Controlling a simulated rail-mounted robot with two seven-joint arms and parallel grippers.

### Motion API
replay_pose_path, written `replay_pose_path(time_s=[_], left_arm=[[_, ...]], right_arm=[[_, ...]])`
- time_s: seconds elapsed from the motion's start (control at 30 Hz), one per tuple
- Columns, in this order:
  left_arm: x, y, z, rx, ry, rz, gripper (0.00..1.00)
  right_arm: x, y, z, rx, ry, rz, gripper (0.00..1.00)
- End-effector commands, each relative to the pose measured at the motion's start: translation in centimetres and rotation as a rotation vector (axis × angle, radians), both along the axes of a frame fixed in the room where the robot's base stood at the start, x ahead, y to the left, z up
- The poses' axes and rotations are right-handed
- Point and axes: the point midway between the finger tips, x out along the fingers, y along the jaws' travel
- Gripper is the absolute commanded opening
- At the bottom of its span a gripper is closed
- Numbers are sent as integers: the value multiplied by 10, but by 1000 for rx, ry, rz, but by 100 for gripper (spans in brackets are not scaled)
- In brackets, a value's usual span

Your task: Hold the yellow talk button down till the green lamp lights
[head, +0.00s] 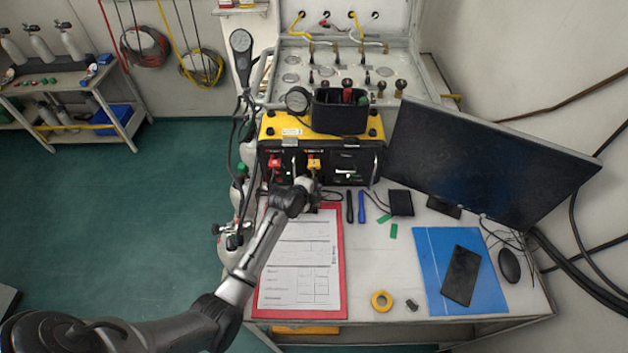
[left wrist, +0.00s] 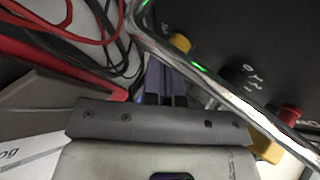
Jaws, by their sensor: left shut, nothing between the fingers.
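The talk panel is a black-fronted box (head: 371,163) with a yellow top, at the back of the table. In the left wrist view a small round yellow button (left wrist: 180,42) shows on its dark face, with a green glow (left wrist: 199,67) close by; I cannot tell whether that is the task's lamp. Small green lights also show in the head view. My left gripper (head: 311,183) is in front of the box's lower left part. Its fingers (left wrist: 166,75) are shut and empty, near the bright metal bar, and appear apart from the button. My right gripper is out of view.
A metal guard bar (left wrist: 225,92) crosses before the panel, with a black knob (left wrist: 240,77) and red knob (left wrist: 288,115) behind it. Red and black cables (left wrist: 75,40) lie beside the fingers. A red clipboard (head: 333,290) lies below my arm; a monitor (head: 480,150) stands right.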

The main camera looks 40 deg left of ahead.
Motion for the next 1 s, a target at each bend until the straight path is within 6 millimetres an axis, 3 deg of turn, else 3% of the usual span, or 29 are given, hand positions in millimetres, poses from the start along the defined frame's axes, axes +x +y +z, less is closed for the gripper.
replay_pose_path(time_s=[1.0], left_arm=[[6, 5, 0, 1, 0, -1, 0]], right_arm=[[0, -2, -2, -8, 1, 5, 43]])
